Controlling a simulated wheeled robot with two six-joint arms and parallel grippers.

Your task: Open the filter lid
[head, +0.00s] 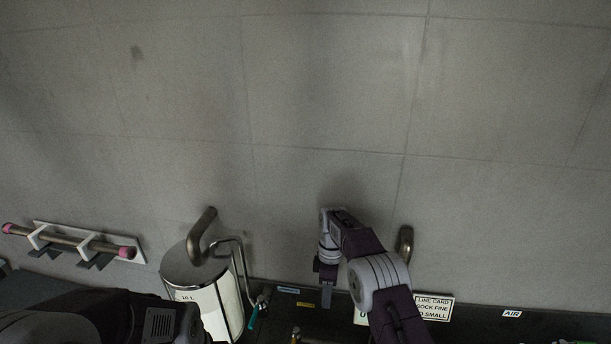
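I cannot pick out the filter lid with certainty. A white cylinder marked "10 L" (203,303) with a grey top and a bent metal pipe (198,238) stands at the lower left of centre. My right gripper (328,272) points down, above a dark ledge, to the right of this cylinder and apart from it. I see its fingers edge-on, so their opening does not show. I see nothing held in it. My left gripper is not in view.
A rack holds a metal rod with pink ends (72,241) at the left. A metal handle (405,244) stands behind my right arm. A printed card (436,306) and an "AIR" label (512,314) sit on the dark ledge (480,318). The tiled surface above is bare.

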